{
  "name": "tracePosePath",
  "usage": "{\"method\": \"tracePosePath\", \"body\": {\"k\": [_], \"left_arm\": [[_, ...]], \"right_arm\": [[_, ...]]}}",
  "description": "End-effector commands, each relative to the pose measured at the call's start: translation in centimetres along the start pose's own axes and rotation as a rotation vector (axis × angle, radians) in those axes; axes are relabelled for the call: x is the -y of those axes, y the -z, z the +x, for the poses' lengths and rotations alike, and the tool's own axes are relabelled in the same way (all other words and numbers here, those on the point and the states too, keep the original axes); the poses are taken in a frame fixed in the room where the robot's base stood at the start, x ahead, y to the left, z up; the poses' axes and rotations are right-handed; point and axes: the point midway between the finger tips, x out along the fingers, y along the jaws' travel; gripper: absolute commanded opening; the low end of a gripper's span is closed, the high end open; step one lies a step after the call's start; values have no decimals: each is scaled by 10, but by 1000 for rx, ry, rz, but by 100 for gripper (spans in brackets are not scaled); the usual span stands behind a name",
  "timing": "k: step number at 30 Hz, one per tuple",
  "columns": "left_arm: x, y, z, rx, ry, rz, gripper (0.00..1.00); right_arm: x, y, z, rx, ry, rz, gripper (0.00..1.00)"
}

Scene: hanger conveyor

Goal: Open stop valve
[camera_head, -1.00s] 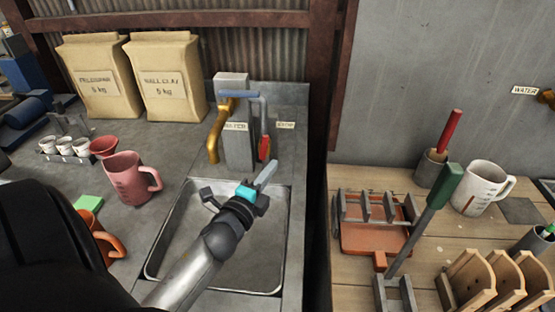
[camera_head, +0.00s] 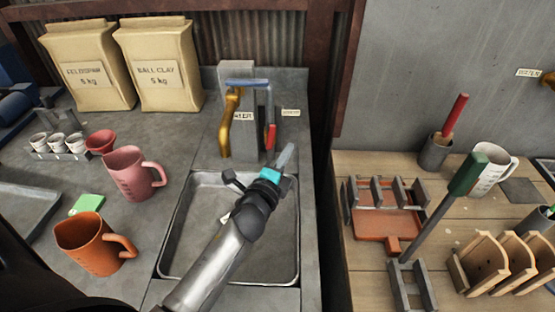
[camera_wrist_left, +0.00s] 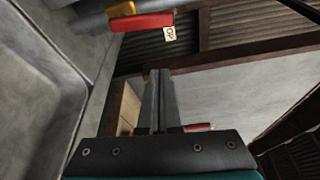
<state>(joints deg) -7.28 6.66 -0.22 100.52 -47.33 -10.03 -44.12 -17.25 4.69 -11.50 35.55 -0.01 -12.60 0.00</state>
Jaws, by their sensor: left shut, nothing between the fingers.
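The stop valve's red lever (camera_head: 271,137) hangs at the right side of the grey block (camera_head: 243,140) behind the sink, under a blue-grey pipe (camera_head: 248,83). A brass tap (camera_head: 229,122) is on the block's left. In the left wrist view the red lever (camera_wrist_left: 142,22) lies across the top, with a small label (camera_wrist_left: 170,34) beside it. My left gripper (camera_head: 287,155) is shut and empty over the back of the sink, just in front of and below the lever, apart from it. Its closed fingers also show in the left wrist view (camera_wrist_left: 160,75). My right gripper is not in view.
The metal sink (camera_head: 296,245) lies under my left arm. An orange mug (camera_head: 90,250), a pink mug (camera_head: 130,178) and a green sponge (camera_head: 86,204) stand on the left counter.

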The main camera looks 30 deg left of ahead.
Motion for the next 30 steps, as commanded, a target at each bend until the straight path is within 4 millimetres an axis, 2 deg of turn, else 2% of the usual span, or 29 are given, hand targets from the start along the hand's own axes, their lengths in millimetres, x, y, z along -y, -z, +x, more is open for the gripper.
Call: {"method": "tracePosePath", "body": {"k": [3, 10, 13, 18, 30], "left_arm": [[0, 0, 20, 0, 2, 1, 0], [0, 0, 54, 0, 1, 1, 0], [0, -19, 45, 1, -3, 5, 0], [0, -34, 39, 0, -1, 1, 0], [0, -38, 38, 0, 0, 0, 0]], "right_arm": [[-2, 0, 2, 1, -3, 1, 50], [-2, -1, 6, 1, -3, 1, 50], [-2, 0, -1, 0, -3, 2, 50], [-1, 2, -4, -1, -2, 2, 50], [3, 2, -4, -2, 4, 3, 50]]}}
